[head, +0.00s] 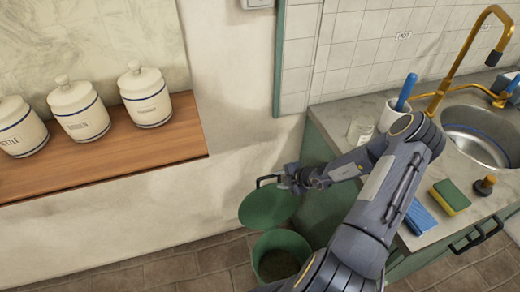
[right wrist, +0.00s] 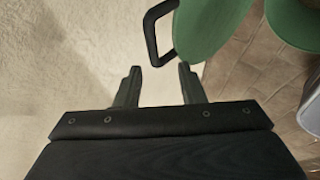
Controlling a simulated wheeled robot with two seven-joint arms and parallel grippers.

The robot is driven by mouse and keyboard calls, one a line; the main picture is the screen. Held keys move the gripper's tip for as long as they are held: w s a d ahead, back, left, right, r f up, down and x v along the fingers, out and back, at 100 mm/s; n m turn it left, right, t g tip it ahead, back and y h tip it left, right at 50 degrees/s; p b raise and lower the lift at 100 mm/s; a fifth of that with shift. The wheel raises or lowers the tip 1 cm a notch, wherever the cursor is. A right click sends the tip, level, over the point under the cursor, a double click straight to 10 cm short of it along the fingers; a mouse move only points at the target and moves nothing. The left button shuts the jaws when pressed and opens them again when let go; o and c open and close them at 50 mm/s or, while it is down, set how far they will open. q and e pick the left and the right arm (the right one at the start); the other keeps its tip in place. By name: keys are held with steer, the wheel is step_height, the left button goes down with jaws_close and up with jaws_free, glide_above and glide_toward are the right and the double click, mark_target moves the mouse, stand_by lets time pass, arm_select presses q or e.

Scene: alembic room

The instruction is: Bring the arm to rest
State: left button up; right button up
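My right arm reaches down across the head view, and its gripper (head: 284,181) is beside the raised green lid (head: 266,209) of a bin. In the right wrist view the two fingers of the right gripper (right wrist: 159,70) are apart with nothing held between them. The black lid handle (right wrist: 152,30) lies just beyond the fingertips; I cannot tell if it touches them. The green lid (right wrist: 205,25) also shows there. The green bin (head: 262,243) stands open on the floor below the lid. My left gripper is not in view.
A counter (head: 410,240) on the right holds a sink (head: 478,135), a gold tap (head: 455,65), a sponge (head: 451,196), a blue cloth (head: 420,216), a brush and a glass jar (head: 360,130). White canisters (head: 146,95) stand on a wooden shelf (head: 110,165) at left. The floor left of the bin is clear.

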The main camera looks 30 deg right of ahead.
steer(key=a+r+n+y, duration=0.2)
steer(key=a+r+n, duration=0.4)
steer(key=r+n, duration=0.6)
steer(key=a+r+n+y, duration=0.1)
steer(key=a+r+n, duration=0.5)
steer(key=r+n, duration=0.5)
steer(key=s+a+r+n+g, duration=0.1)
steer(key=s+a+r+n, duration=0.35)
steer(key=s+n, duration=0.4)
steer(key=s+a+r+n+g, duration=0.2)
steer(key=s+a+r+n, duration=0.3)
steer(key=n, duration=0.7)
steer(key=s+d+n+h, duration=0.2)
steer(key=s+n, duration=0.7)
steer(key=n, duration=0.1)
steer(key=shift+s+f, duration=0.4)
steer(key=shift+f, duration=0.05)
steer(key=shift+w, duration=0.1)
